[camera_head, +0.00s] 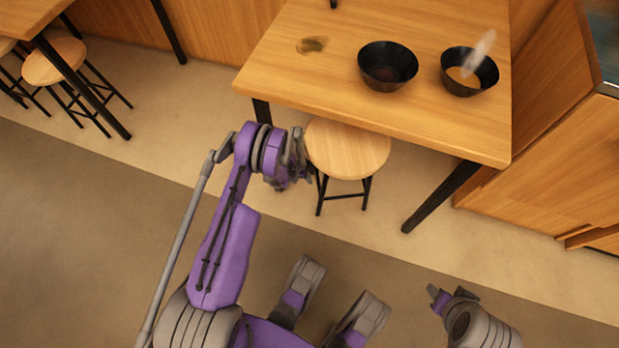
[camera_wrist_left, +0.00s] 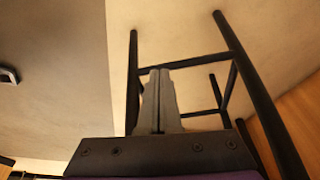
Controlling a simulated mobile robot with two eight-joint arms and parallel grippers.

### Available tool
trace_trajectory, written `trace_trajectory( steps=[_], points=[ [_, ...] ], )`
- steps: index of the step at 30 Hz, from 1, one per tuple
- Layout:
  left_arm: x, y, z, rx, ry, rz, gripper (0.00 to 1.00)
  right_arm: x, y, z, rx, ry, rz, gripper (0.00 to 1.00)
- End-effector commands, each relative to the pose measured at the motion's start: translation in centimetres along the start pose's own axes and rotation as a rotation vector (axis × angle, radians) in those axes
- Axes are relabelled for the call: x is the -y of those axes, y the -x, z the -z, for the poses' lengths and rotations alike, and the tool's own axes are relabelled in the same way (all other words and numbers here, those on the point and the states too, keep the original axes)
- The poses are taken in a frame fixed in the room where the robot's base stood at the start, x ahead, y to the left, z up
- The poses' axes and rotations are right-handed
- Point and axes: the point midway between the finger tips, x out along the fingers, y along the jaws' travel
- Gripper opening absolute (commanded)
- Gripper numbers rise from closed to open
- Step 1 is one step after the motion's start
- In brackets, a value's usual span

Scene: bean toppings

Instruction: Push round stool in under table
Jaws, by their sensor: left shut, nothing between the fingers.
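The round stool (camera_head: 347,149) has a light wood seat and black legs. In the head view it stands upright at the table's front edge, its seat partly hidden by the tabletop. The wooden table (camera_head: 340,60) has black legs. My left gripper (camera_head: 292,182) is low at the left side of the stool, beside its legs, with the fingers hard to make out. In the left wrist view the fingers (camera_wrist_left: 160,100) are shut together and empty, in front of the stool's black legs (camera_wrist_left: 245,80). I cannot tell whether they touch.
Two black bowls (camera_head: 387,66) (camera_head: 469,72) stand on the table, and a dark smear (camera_head: 312,44) marks its top. A table leg (camera_head: 440,196) stands right of the stool. Wooden cabinets (camera_head: 550,170) stand at the right. More stools (camera_head: 55,62) are at upper left. The floor in front is clear.

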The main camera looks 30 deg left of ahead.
Motion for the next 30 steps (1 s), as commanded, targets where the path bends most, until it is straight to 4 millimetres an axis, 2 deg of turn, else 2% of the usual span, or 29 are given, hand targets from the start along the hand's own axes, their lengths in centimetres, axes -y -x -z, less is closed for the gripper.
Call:
trace_trajectory(
  steps=[1, 6, 12, 26, 30],
  points=[
    [0.0, -1.3, 0.0, 0.0, -0.001, -0.001, 0.0, 0.0, -0.4, -0.1, 0.0, 0.0, 0.0, 0.5],
    [0.0, -4.3, 0.1, 0.0, 0.0, -0.001, 0.0, 0.0, -1.1, -0.2, 0.0, 0.0, 0.0, 0.5],
    [0.0, -6.5, 0.0, 0.0, 0.0, 0.0, 0.0, 0.0, -1.4, -0.3, -0.001, 0.0, 0.0, 0.5],
    [-0.1, -7.0, 0.1, 0.0, 0.001, 0.0, 0.0, 0.0, -1.4, -0.3, -0.001, 0.0, 0.0, 0.5],
    [-1.4, -7.0, 0.0, 0.0, 0.001, -0.001, 0.0, 0.0, -1.2, -0.2, 0.0, 0.0, 0.0, 0.5]
  ],
)
